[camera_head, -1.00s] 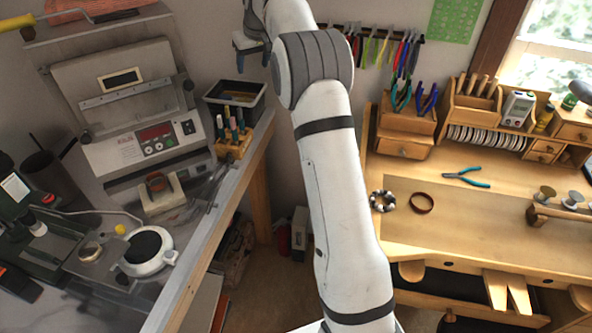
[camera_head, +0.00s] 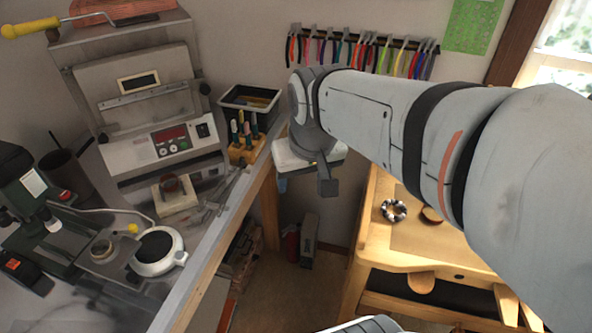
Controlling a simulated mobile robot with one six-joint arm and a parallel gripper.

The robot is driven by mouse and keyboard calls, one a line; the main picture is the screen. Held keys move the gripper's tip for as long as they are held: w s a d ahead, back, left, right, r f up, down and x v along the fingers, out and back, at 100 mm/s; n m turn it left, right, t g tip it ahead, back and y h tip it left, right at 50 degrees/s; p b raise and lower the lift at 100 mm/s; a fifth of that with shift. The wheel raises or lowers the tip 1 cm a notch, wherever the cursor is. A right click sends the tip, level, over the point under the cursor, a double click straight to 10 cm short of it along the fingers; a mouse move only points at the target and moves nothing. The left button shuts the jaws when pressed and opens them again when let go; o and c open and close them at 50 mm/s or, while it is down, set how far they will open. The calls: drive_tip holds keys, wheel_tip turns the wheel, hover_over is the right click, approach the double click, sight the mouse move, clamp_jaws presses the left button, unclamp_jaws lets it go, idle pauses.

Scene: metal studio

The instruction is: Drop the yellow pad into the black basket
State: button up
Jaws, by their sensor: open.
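The black basket (camera_head: 269,115) stands at the back right of the grey workbench, behind a wooden block of tools. A flat yellow-brown surface, which looks like the yellow pad (camera_head: 252,101), shows inside the basket, below its rim. Its edges are partly hidden by the basket walls. My gripper (camera_head: 304,186) is to the right of the basket and lower in the picture, beyond the bench edge. It is open, and I see nothing between its fingers. One fingertip looks blue, the other part dark grey.
The wooden tool block (camera_head: 246,147) stands just in front of the basket. A grey machine (camera_head: 165,145) fills the bench to the left. A wooden workbench (camera_head: 372,235) is at the right, partly behind my arm. Open floor lies between the benches.

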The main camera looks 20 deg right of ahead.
drive_tip(key=s+f, duration=0.3)
drive_tip(key=s, duration=0.2)
drive_tip(key=shift+s+d+f, duration=0.25)
drive_tip(key=shift+d, duration=0.1)
drive_tip(key=shift+w, duration=0.1)
idle(2.3)
